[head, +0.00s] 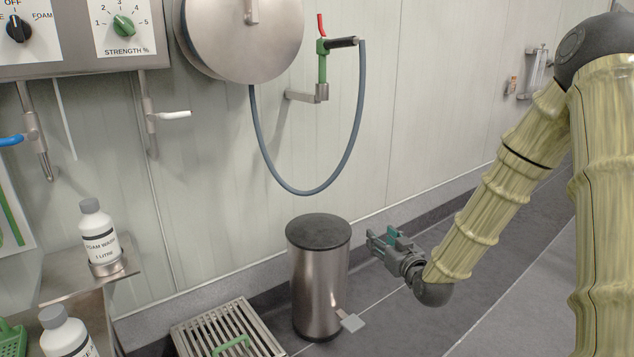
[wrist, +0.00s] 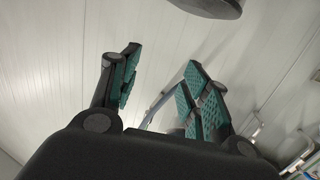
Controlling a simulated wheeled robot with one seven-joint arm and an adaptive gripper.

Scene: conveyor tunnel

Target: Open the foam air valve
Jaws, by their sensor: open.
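A valve with a white lever (head: 175,114) sits on a steel pipe below the control panel in the head view. Its lever points right, roughly level. A second valve with a blue lever (head: 12,141) is at the left edge, on another pipe. I see no label on either valve, so I cannot tell which is the foam air valve. My gripper (head: 380,240) is open and empty, low and far right of both valves, just right of the steel bin. In the wrist view its teal-padded fingers (wrist: 161,66) are spread with nothing held between them.
The control panel (head: 75,66) has a mode knob and a green strength knob. A hose reel (head: 240,35) and hanging grey hose (head: 262,150) are on the wall. The pedal bin (head: 318,285), floor grate (head: 200,338) and bottle shelf (head: 125,262) stand below.

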